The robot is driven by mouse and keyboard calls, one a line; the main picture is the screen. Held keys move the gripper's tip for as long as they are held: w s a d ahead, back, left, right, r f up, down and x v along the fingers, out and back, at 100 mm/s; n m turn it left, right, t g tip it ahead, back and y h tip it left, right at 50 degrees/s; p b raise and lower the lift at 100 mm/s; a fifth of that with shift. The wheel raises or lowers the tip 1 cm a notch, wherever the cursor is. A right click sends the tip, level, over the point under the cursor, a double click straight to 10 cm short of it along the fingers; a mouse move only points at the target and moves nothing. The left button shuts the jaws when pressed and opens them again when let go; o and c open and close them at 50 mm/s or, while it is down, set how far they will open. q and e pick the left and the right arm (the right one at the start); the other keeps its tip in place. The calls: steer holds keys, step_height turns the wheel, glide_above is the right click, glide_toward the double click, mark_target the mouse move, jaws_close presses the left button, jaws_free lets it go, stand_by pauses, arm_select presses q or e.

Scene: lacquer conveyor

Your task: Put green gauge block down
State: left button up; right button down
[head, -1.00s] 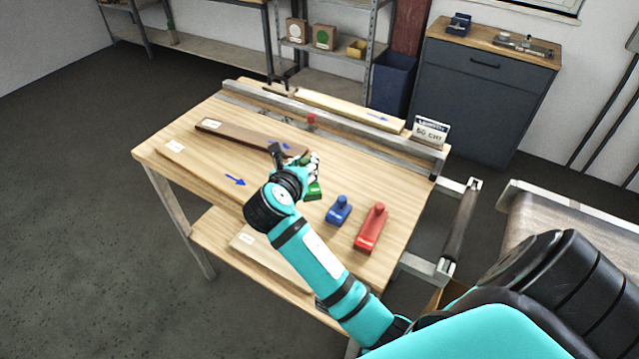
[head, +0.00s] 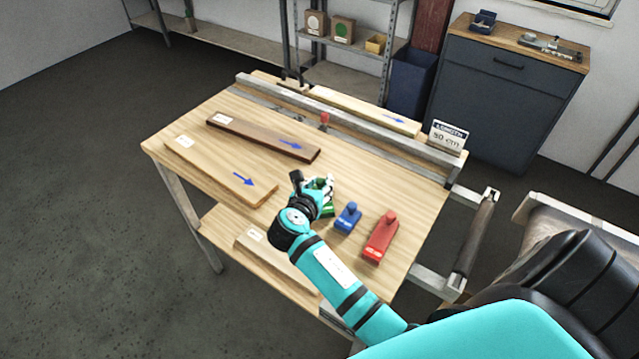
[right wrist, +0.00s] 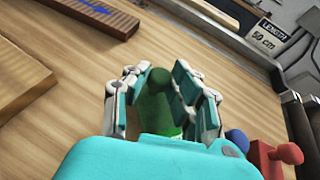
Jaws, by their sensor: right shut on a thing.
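The green gauge block (right wrist: 157,112) is between the fingers of my right gripper (head: 322,190), which is shut on it. In the head view the gripper mostly hides the block; a green part shows low, at or close to the wooden table top (head: 250,110). Whether it touches the wood I cannot tell. In the right wrist view the block's rounded green knob stands up between the fingers (right wrist: 165,92). The blue gauge block (head: 348,217) stands just right of it, and the red gauge block (head: 381,238) farther right. My left gripper is not in view.
A dark brown board (head: 262,137) and a light board (head: 220,171) lie on the table left of my gripper. A metal fence with a length sign (head: 449,137) runs along the back. A roller (head: 475,240) is at the right. Bare wood lies behind the blocks.

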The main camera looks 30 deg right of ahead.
steer(key=shift+r, duration=0.1)
steer(key=c, duration=1.5)
jaws_free()
steer(key=o, duration=0.4)
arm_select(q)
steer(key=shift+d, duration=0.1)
arm_select(e)
steer(key=shift+s+a, duration=0.15)
steer(key=shift+a, duration=0.05)
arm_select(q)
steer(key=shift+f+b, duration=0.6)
arm_select(e)
steer(key=v, duration=1.1)
steer(key=shift+s+a+r, duration=0.1)
steer(key=shift+s+a, duration=0.1)
